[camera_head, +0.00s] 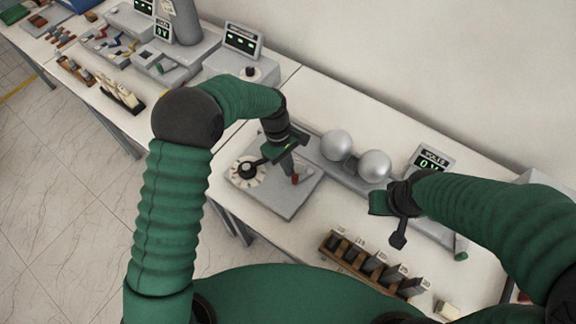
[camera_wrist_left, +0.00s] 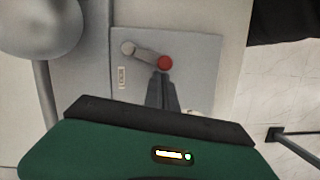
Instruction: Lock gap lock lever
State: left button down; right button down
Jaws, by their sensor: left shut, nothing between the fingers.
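The gap lock lever is a short grey arm with a red knob (camera_wrist_left: 165,62), on a grey plate (camera_wrist_left: 200,52) in the left wrist view. Its round grey pivot (camera_wrist_left: 127,47) is left of the knob, and a small label (camera_wrist_left: 121,78) sits below the pivot. In the head view the red knob (camera_head: 295,179) shows on the grey base. My left gripper (camera_head: 289,170) is shut and empty, its fingertips (camera_wrist_left: 163,76) close by the knob; contact cannot be told.
A round dial (camera_head: 247,171) lies left of the lever on the same base. Two metal spheres (camera_head: 337,144) (camera_head: 374,165) and a volts display (camera_head: 431,160) stand right of it. A wooden rack of dark blocks (camera_head: 370,264) is at the table's front.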

pick_arm(q)
jog(key=shift+s+a+n, duration=0.1)
jog(key=shift+s+n, duration=0.15)
jog(key=shift+n, duration=0.05)
jog(key=shift+s+n+p, duration=0.15)
jog(key=shift+n+p, duration=0.15)
jog(key=shift+s+d+r+n+t+p, duration=0.1)
jog(key=shift+s+d+n+t+p, duration=0.2)
jog(key=shift+n, duration=0.25)
jog(key=shift+s+d+r+n+t+p, duration=0.15)
jog(key=shift+s+n+p, duration=0.1)
jog(key=shift+s+n, duration=0.25)
jog(key=n, duration=0.1)
jog(key=s+d+n+p, duration=0.1)
jog(key=n, duration=0.1)
jog(key=shift+s+d+f+t+h, duration=0.1)
jog(key=shift+t+h, duration=0.15)
jog(key=shift+h, duration=0.05)
jog(key=shift+s+d+f+n+p, duration=0.1)
jog(key=shift+s+d+n+p, duration=0.3)
jog(key=shift+n+p, duration=0.35)
jog(key=shift+w, duration=0.1)
